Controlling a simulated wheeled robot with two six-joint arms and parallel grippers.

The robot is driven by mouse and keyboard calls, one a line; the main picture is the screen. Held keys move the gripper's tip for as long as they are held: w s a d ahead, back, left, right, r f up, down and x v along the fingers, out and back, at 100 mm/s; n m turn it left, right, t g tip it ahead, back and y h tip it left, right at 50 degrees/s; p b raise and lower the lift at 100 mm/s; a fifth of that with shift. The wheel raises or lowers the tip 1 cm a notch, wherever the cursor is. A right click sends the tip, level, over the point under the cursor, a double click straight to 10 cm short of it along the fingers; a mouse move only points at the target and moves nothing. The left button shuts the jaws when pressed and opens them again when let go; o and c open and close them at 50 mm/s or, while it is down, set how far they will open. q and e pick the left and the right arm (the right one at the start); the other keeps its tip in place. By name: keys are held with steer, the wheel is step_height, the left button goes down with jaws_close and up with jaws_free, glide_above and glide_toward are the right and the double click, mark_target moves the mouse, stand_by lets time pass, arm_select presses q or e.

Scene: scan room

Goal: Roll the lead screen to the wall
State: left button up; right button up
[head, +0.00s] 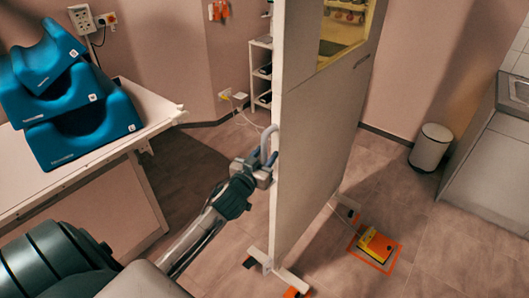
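The lead screen (310,150) stands upright in the middle of the head view, a tall pale panel seen at an angle. A yellowish window (340,35) is in its upper part. Its near foot (274,273) on the floor has orange and black ends. A grey loop handle (268,138) is on its near edge. My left gripper (263,170) is at the lower part of this handle and appears closed around it. The fingertips are small and partly hidden. My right gripper is not in view.
A yellow device (377,245) lies inside an orange floor outline right of the screen, with a cable. A white bin (430,147) and grey counter (492,165) stand at right. A table (85,160) with blue cushions (75,100) is at left; a white shelf (262,72) is behind.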

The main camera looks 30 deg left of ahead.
arm_select(q)
jaws_close()
